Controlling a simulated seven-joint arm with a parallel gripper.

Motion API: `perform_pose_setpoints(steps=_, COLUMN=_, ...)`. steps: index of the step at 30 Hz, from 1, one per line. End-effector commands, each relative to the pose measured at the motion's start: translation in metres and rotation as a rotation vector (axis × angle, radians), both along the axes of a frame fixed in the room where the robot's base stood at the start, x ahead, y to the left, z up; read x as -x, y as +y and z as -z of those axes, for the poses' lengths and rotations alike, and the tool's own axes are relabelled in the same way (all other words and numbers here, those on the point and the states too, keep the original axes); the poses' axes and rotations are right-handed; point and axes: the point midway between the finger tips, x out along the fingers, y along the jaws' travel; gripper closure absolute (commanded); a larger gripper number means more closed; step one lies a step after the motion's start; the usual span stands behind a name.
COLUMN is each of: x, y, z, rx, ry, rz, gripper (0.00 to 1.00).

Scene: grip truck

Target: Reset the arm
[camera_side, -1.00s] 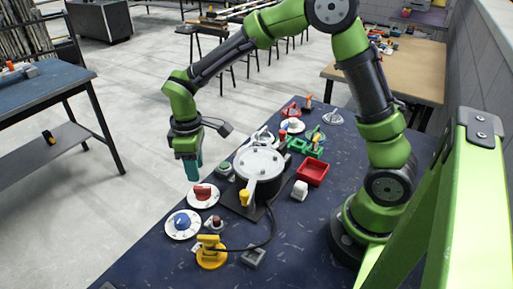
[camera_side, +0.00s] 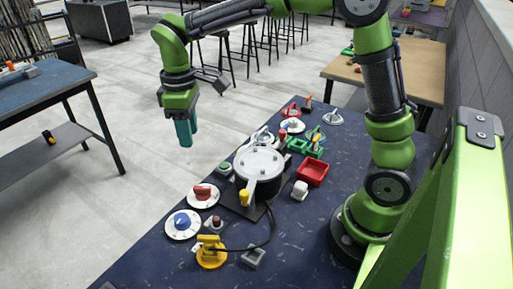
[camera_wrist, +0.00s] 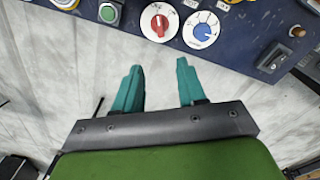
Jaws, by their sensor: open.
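My gripper (camera_side: 186,133) has teal fingers and hangs in the air past the left edge of the dark blue table, higher than the items on it. In the wrist view my gripper (camera_wrist: 158,82) shows its two teal fingers spread apart with nothing between them. Below them there is bare grey floor. The table edge with its dials lies ahead of the fingertips and apart from them.
The dark table (camera_side: 150,262) holds a red-knob dial (camera_side: 203,194), a blue-knob dial (camera_side: 182,224), a round silver-topped device (camera_side: 260,163), a yellow device (camera_side: 211,254) and a red tray (camera_side: 313,172). A blue workbench (camera_side: 40,92) stands at left. The air around my gripper looks clear.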

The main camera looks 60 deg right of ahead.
Motion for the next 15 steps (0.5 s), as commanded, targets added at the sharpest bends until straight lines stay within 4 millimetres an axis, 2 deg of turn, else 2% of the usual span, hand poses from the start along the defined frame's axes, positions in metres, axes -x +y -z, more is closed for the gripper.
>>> perform_pose_setpoints(steps=2, x=0.000, y=0.002, z=0.005, rx=-0.010, ry=-0.007, rz=0.041, gripper=0.60)
perform_pose_setpoints(steps=3, x=0.004, y=0.001, z=0.011, rx=-0.017, ry=-0.005, rz=0.079, gripper=0.60)
perform_pose_setpoints(steps=5, x=0.014, y=-0.002, z=0.011, rx=-0.031, ry=-0.024, rz=0.145, gripper=0.60)
perform_pose_setpoints(steps=11, x=0.057, y=-0.022, z=-0.007, rx=-0.104, ry=-0.141, rz=0.394, gripper=0.60)
perform_pose_setpoints(steps=15, x=0.093, y=-0.038, z=-0.021, rx=-0.187, ry=-0.242, rz=0.577, gripper=0.60)
